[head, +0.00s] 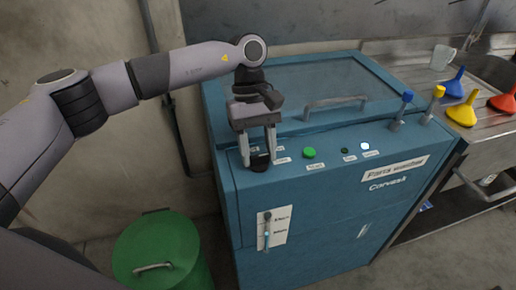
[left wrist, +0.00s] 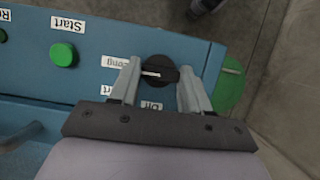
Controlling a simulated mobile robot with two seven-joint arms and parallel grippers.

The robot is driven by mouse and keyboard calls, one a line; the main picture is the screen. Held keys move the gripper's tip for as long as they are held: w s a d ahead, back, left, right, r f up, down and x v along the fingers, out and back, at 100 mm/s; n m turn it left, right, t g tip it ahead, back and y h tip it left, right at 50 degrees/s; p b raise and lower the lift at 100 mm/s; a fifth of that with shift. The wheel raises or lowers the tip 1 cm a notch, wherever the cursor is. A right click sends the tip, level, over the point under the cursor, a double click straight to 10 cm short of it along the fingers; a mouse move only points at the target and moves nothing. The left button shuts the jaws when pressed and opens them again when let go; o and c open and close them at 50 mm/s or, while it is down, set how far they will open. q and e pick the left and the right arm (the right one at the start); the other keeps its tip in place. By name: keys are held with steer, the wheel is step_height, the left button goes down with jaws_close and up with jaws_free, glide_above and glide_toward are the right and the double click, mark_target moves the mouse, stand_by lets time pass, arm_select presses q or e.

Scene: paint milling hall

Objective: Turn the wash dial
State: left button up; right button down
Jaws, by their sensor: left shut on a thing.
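The wash dial is a round black knob with a pale pointer line (left wrist: 158,71), on the blue panel of the parts washer (head: 330,205). In the head view the dial (head: 261,162) sits at the left end of the panel, partly behind the fingers. My left gripper (head: 259,163) comes down on it from above. In the left wrist view the left gripper (left wrist: 158,78) has one finger on each side of the dial, shut on it. Labels lie around the dial, one reading "Off"; others are partly hidden. My right gripper is in neither view.
A green start button (head: 309,153) and a small lit white lamp (head: 365,146) are right of the dial. The lid handle (head: 336,103) rises behind. Blue and yellow taps (head: 402,108) stand at the right. A green bin (head: 160,250) is at lower left.

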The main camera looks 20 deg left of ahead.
arm_select(q)
steer(key=n+t+h+b, duration=0.1)
steer(key=n+b, duration=0.1)
steer(key=n, duration=0.1)
steer(key=shift+a+f, duration=0.1)
steer(key=shift+f, duration=0.05)
steer(key=n+b, duration=0.1)
steer(key=n, duration=0.1)
steer(key=n+t+b, duration=0.1)
steer(key=n+b, duration=0.1)
steer(key=shift+s+n+t+h, duration=0.15)
steer(key=shift+n+t+h, duration=0.15)
steer(key=shift+n, duration=0.1)
steer(key=n+t+b, duration=0.1)
steer(key=n+b, duration=0.1)
steer(key=shift+n, duration=0.4)
steer(key=n+t+b, duration=0.1)
steer(key=n+b, duration=0.1)
steer(key=n, duration=0.1)
steer(key=shift+s, duration=0.15)
steer(key=shift+s+n+t+b, duration=0.1)
steer(key=shift+n+t+b, duration=1)
steer(key=shift+n, duration=1)
steer(key=shift+r, duration=0.2)
steer(key=o, duration=1.1)
steer(key=shift+c, duration=0.2)
